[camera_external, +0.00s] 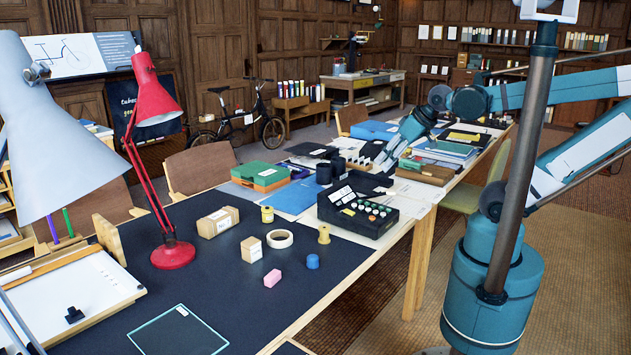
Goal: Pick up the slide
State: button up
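A flat clear glass plate with a pale teal edge (178,332) lies on the dark mat at the bottom of the view; it may be the slide, but I cannot tell for sure. A small white label shows at its top corner. My gripper (384,164) hangs tilted down over the far part of the table, above dark boxes and papers, well away from the glass plate.
Small blocks, spools and a tape roll (280,238) lie on the mat (330,265). A red lamp (173,255) and a pale lamp (60,130) stand at left. A black button box (357,212) stands between my gripper and the mat. The mat around the glass is mostly clear.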

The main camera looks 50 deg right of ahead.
jog(key=shift+r, duration=0.1)
jog(key=w+d+r+n+g+h+p, duration=0.35)
jog(key=w+d+n+p, duration=0.4)
jog(key=w+d, duration=1.25)
jog(key=w+d+f+n+g+p, duration=0.1)
jog(key=w+d+f+n, duration=0.2)
jog(key=w+d+f, duration=0.2)
jog(key=w+d+f+n+g+p, duration=0.1)
jog(key=w+d+f+n, duration=0.3)
jog(key=d, duration=0.6)
jog(key=w+d+f+n+g+h+p, duration=0.1)
jog(key=w+d+f+n, duration=0.2)
jog(key=w+d+f, duration=0.3)
jog(key=shift+d+f+g, duration=0.25)
jog(key=shift+d+g, duration=0.1)
jog(key=shift+d, duration=0.75)
jog(key=shift+w+f+n, duration=0.1)
jog(key=shift+f+n, duration=0.05)
jog(key=shift+n, duration=0.1)
jog(key=shift+x, duration=1.15)
